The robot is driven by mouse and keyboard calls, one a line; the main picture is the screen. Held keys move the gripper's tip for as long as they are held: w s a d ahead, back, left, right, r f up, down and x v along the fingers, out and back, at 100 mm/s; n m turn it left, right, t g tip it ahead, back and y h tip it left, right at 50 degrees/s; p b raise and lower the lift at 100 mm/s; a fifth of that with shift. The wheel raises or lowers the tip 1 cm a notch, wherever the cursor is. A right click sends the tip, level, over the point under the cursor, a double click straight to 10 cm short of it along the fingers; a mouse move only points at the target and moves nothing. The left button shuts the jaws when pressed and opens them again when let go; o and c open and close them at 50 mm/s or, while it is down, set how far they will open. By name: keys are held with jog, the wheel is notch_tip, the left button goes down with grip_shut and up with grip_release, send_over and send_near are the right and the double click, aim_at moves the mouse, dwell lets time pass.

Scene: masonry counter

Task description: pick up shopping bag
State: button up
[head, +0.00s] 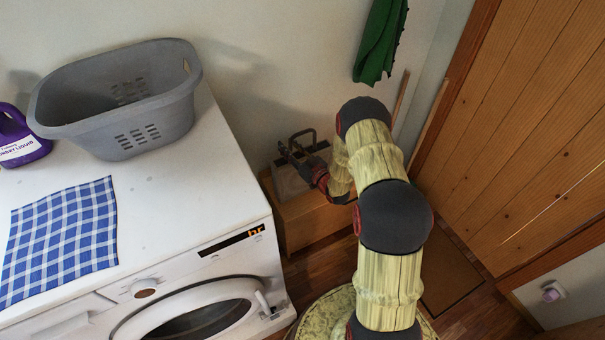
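A greyish bag-like object (288,182), which looks like the shopping bag, stands on a low wooden box or bench (307,222) against the wall, right of the washing machine. It is small in view, and my arm hides its right side. My gripper (291,149) is at the top of this object, with its dark fingers over the upper edge. I cannot tell whether the fingers touch or enclose a handle, or whether they are open or shut.
A white washing machine (190,200) fills the left side. On it are a grey laundry basket (120,105), a purple detergent bottle (22,140) and a blue checked cloth (62,238). A green cloth (380,42) hangs on the wall. A wooden door (530,110) stands at right.

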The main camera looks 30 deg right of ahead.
jog(key=b+x, duration=0.1)
jog(key=x, duration=0.2)
jog(key=shift+w+f, duration=0.1)
jog(key=shift+w, duration=0.2)
jog(key=c, duration=0.3)
jog(key=c, duration=0.4)
grip_shut()
